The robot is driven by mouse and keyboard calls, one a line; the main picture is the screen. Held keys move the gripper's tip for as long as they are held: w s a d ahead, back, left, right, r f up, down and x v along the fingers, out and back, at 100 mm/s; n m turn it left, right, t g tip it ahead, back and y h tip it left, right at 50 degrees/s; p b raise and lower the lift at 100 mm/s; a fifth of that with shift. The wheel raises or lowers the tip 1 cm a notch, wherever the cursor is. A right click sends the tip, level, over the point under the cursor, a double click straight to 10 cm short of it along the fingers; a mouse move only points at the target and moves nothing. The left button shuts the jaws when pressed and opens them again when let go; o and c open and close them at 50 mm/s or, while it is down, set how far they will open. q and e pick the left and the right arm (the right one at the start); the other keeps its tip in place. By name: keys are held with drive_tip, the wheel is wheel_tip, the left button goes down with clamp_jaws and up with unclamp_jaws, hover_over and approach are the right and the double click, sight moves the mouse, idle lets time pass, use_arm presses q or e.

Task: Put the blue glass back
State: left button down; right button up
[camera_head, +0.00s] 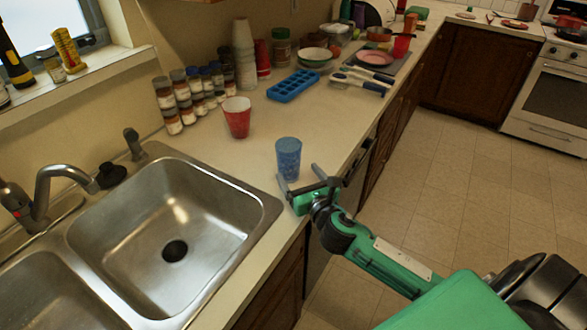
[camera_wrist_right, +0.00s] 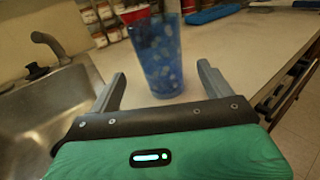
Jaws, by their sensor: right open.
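The blue glass (camera_head: 288,158) stands upright on the counter to the right of the sink, near the counter's front edge. My right gripper (camera_head: 298,183) is low over the counter, just in front of the glass. In the right wrist view, its two fingers (camera_wrist_right: 162,88) are spread wide, and the blue glass (camera_wrist_right: 157,55) stands upright ahead, lined up between them. The gripper is open and empty, and no contact with the glass shows. My left gripper is not in view.
A red cup (camera_head: 237,117) stands behind and left of the glass. Several spice jars (camera_head: 181,100), a blue ice tray (camera_head: 293,85) and stacked cups (camera_head: 244,53) are farther back. The steel sink (camera_head: 215,230) is at left. Bare counter surrounds the glass.

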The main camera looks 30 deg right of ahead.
drive_tip(key=s, duration=0.5)
drive_tip(key=shift+s+a+b, duration=0.2)
drive_tip(key=shift+s+b, duration=0.1)
drive_tip(key=shift+b, duration=0.1)
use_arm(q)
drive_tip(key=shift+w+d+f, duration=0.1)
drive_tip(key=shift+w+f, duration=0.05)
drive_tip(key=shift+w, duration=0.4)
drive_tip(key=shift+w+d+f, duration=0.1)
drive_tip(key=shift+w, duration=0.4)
use_arm(e)
drive_tip(key=shift+s, duration=0.6)
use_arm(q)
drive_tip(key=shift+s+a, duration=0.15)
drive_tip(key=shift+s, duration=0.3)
